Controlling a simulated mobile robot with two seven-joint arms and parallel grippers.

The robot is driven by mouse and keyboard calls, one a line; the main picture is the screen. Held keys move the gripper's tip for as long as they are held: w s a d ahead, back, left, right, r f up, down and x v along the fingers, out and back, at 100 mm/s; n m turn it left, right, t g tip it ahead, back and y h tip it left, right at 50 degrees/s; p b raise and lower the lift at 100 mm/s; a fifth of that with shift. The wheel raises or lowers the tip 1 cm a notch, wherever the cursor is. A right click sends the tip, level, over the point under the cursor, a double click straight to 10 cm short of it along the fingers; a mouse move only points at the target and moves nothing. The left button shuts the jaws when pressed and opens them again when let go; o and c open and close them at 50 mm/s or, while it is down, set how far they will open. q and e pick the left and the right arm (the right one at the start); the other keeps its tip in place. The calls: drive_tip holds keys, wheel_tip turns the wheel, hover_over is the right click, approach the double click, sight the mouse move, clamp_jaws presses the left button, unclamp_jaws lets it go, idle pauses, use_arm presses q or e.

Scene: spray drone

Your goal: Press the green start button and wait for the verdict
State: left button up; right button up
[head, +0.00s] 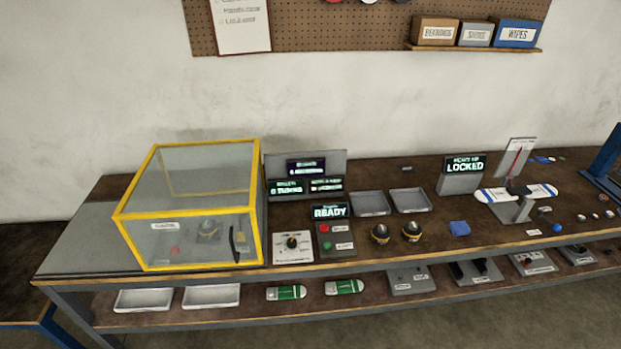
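The green start button (327,246) sits on a small dark control box near the front edge of the bench, below a red button (324,228). A display reading READY (330,211) stands just behind the box. To its left are a panel with a black dial (292,242) and a yellow-framed clear enclosure (190,204) with a dark rounded part inside. Displays behind the dial panel (306,165) show small text that is hard to read. Neither of my grippers is in the head view.
Two grey trays (370,213) and two dark rounded parts (411,231) stand right of the buttons. A display reading LOCKED (464,166) is further right, near a blue-and-white propeller-like piece (541,191). The lower shelf (250,312) holds trays and green-and-white items.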

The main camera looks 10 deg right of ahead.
clamp_jaws()
drive_tip(key=shift+w, duration=0.1)
idle(1.4)
